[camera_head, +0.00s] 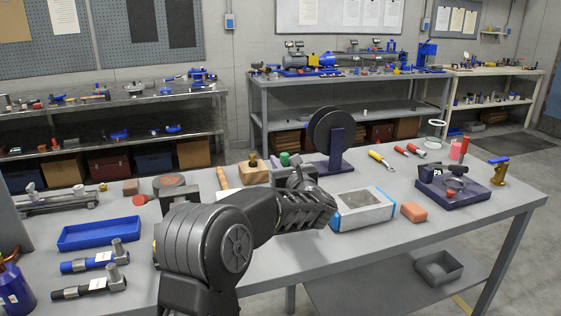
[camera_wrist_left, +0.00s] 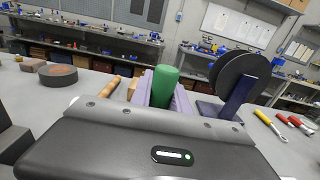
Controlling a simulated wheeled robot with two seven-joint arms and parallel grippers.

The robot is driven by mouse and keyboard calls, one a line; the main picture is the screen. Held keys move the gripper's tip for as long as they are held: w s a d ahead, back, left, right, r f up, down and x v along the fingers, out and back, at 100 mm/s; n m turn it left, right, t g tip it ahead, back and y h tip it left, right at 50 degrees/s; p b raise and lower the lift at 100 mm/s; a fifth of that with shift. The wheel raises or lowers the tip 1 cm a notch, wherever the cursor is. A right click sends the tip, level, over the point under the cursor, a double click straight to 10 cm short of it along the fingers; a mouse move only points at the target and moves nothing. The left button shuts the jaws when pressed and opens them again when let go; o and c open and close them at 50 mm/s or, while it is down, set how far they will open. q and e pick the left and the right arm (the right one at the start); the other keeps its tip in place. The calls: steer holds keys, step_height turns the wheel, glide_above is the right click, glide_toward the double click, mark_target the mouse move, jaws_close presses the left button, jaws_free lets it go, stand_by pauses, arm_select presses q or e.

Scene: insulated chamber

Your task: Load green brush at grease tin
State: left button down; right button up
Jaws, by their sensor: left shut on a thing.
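The green brush (camera_wrist_left: 165,84) shows as an upright green cylinder in the left wrist view. My left gripper (camera_wrist_left: 162,98) is shut on it, with a pale finger on each side. In the head view, the green top (camera_head: 284,158) shows just beyond my left gripper (camera_head: 293,176), over the middle of the table. The brush's lower end and any bristles are hidden. A low, round, dark tin with a reddish-brown top, likely the grease tin (camera_head: 169,184), stands to the left of the gripper; it also shows in the left wrist view (camera_wrist_left: 58,75). My right gripper is not in view.
A black reel on a blue stand (camera_head: 334,140) stands just beyond the gripper. A grey-white box with blue edges (camera_head: 362,209) lies to its right. A blue tray (camera_head: 100,233) is at the left. Yellow and red-handled tools (camera_head: 381,160) lie at the back right.

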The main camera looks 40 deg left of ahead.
arm_select(q)
steer(key=shift+f, duration=0.1)
steer(key=shift+f+b, duration=0.8)
steer(key=shift+f, duration=2.1)
steer(key=shift+f+b, duration=0.6)
steer(key=shift+b, duration=0.2)
steer(key=shift+r+p, duration=0.55)
steer(key=shift+r, duration=3.05)
